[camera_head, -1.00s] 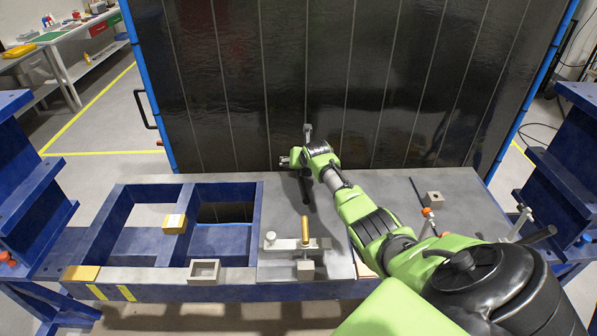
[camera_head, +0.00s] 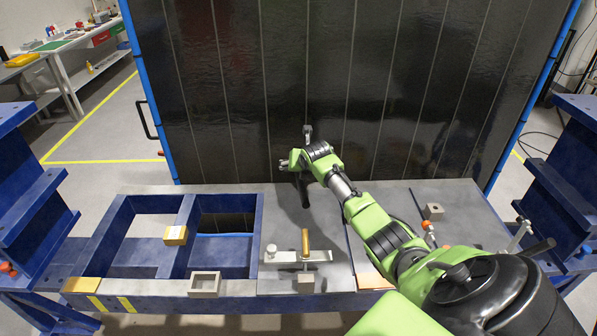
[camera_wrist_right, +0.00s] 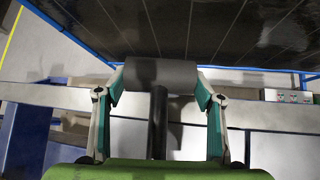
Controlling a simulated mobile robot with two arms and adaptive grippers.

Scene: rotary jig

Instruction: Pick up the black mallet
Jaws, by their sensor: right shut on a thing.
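The black mallet (camera_head: 305,191) is at the back middle of the bench. In the head view its dark handle points down below my right gripper (camera_head: 294,150), and most of its head is hidden. In the right wrist view the mallet's dark grey head (camera_wrist_right: 161,74) lies crosswise between the two fingertips of my right gripper (camera_wrist_right: 160,88). The black handle runs from the head toward the camera. The fingers are spread wide but shut on the head. I cannot tell how far the handle's lower end is above the bench. My left gripper is not in view.
A dark panel (camera_head: 350,90) stands right behind the bench (camera_head: 335,225). A bar with a wooden-handled clamp (camera_head: 305,243) is in front of the mallet. A blue open frame (camera_head: 259,225) lies left.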

